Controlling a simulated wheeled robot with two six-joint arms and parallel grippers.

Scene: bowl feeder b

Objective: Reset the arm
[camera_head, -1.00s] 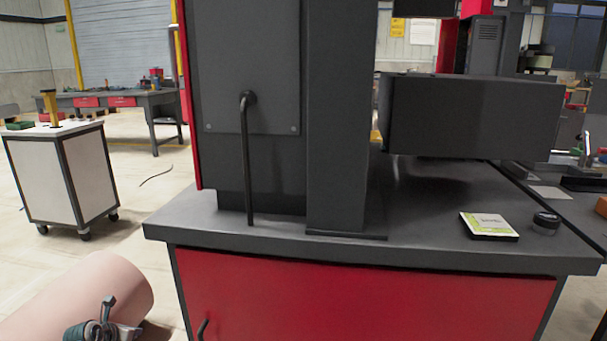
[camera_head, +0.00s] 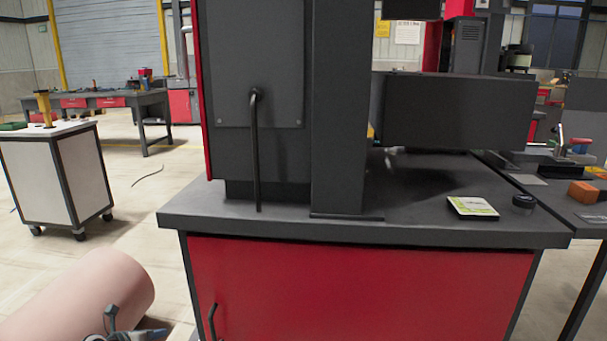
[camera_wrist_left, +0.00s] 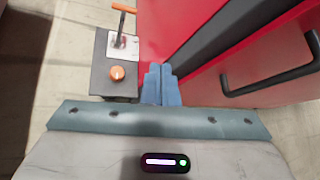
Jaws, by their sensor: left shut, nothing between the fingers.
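My left gripper (camera_head: 122,328) shows only in part at the bottom left of the head view, low in front of the workbench. In the left wrist view its two blue fingers (camera_wrist_left: 161,84) are together with nothing between them. Beyond them is a red cabinet front (camera_wrist_left: 205,22), apart from the fingers as far as I can tell. My right gripper is not in view.
A dark machine (camera_head: 258,80) stands on the workbench top (camera_head: 420,215), above red doors (camera_head: 360,290). A book (camera_head: 472,207) and a black round item (camera_head: 523,202) lie there. A white cart (camera_head: 55,170) stands left. The wrist view shows a lever box (camera_wrist_left: 112,78) with an orange knob (camera_wrist_left: 117,72).

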